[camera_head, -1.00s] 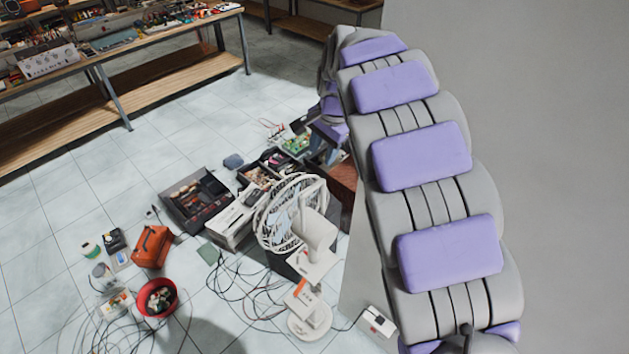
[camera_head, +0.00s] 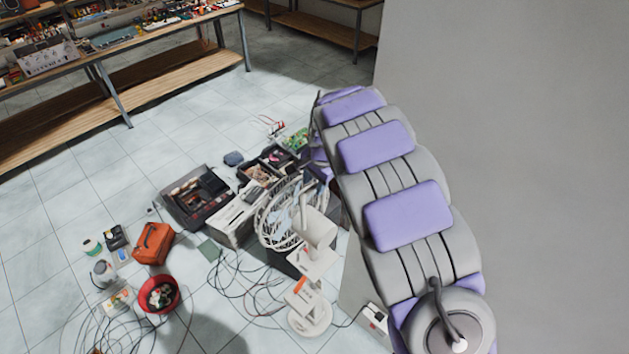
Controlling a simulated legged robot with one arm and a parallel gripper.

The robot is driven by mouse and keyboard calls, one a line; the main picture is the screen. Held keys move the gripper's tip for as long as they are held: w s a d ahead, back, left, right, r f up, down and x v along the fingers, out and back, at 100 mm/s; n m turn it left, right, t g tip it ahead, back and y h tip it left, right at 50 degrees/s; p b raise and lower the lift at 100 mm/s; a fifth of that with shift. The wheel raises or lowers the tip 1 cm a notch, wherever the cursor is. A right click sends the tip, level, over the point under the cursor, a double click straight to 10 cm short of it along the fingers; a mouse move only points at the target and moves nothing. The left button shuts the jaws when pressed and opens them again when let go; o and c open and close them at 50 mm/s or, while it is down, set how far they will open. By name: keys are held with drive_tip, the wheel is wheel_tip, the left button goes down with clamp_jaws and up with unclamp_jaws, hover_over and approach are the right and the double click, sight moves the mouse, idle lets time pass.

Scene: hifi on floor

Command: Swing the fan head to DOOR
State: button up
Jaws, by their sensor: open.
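A white desk fan stands on the tiled floor in the middle of the view. Its round wire-caged head (camera_head: 284,217) faces up and to the left, with the pale motor housing (camera_head: 318,232) at its back right. A pale neck with an orange mark runs down to the round base (camera_head: 309,318). No readable DOOR mark shows.
A grey wall (camera_head: 510,130) fills the right. An orange case (camera_head: 153,243), a red bowl (camera_head: 160,294) and loose cables (camera_head: 245,285) lie left.

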clamp_jaws()
idle(0.3)
idle(0.4)
